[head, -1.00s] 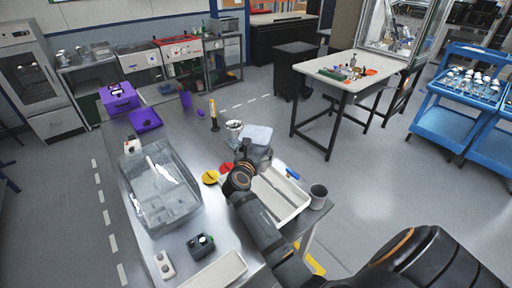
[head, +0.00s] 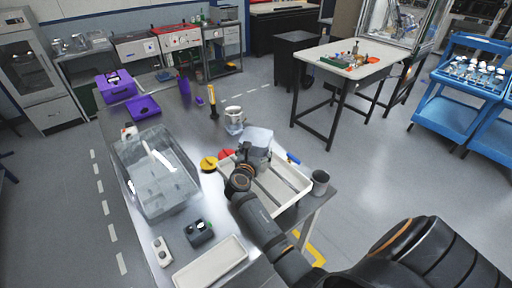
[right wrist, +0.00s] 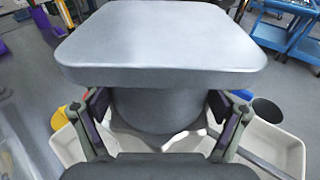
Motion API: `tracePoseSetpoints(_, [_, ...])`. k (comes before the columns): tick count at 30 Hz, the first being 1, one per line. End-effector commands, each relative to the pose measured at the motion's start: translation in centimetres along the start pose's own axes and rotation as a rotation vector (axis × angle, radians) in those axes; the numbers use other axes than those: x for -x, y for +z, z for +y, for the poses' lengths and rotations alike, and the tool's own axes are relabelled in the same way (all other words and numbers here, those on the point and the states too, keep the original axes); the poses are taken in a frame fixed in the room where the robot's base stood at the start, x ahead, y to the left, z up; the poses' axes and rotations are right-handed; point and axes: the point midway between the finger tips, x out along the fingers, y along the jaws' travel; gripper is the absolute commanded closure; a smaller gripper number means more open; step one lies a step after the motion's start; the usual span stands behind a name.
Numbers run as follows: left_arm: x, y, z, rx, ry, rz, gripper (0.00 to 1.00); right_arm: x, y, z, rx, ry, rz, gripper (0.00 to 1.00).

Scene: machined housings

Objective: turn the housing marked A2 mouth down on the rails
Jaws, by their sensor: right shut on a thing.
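My right gripper (head: 247,162) is shut on a grey housing (head: 257,138), which is held above the far end of a pale tray (head: 293,200) with lengthwise rails (head: 272,187). In the right wrist view the housing (right wrist: 160,45) shows a broad square plate on top and a round body (right wrist: 157,108) below it, between the two fingers. The plate hides what is above it, and I can read no A2 mark. I cannot see the mouth. My left gripper is not in view.
Another metallic round part (head: 234,121) stands on the table just beyond the tray. A clear tub (head: 128,172) is to the left. Yellow (head: 208,163) and red discs lie beside the tray. A dark cup (head: 320,183) stands at the right edge. A control box (head: 198,232) is in front.

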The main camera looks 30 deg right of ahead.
Motion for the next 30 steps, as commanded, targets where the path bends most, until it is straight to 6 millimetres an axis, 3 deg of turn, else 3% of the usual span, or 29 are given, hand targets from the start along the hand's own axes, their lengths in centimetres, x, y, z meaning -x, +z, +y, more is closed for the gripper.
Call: tracePoseSetpoints(30, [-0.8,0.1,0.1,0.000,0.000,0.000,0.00,-0.3,-1.1,0.0,0.000,0.000,-0.006,0.78])
